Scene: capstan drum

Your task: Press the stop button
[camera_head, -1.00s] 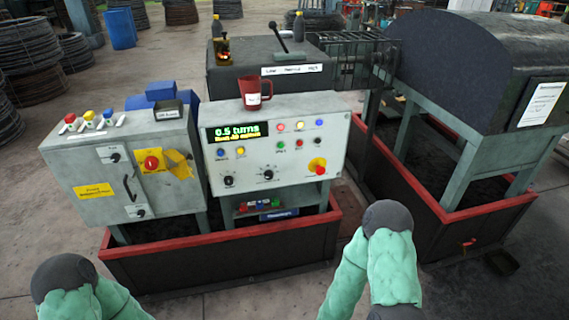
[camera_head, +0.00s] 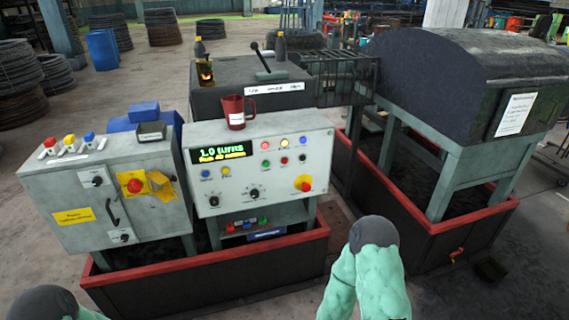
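The grey control panel (camera_head: 225,147) stands at the middle left, its green display (camera_head: 221,152) reading 1.0 turns. A red button on a yellow base (camera_head: 305,186) sits at its lower right. Another red knob or button on a yellow plate (camera_head: 135,186) is on the grey cabinet (camera_head: 85,172) to the left. Their labels are too small to read, so I cannot tell which is named stop. Both are uncovered and nothing touches them. Only my green-sleeved arm links show at the bottom edge, well apart from the panel. Neither gripper is in view.
A red mug (camera_head: 236,113) stands on the panel's top. A red-rimmed tray (camera_head: 215,263) surrounds the panel's base. A lever (camera_head: 261,58) and bottles stand on the dark box behind. A dark domed machine (camera_head: 450,85) stands at the right. Open floor lies between the trays.

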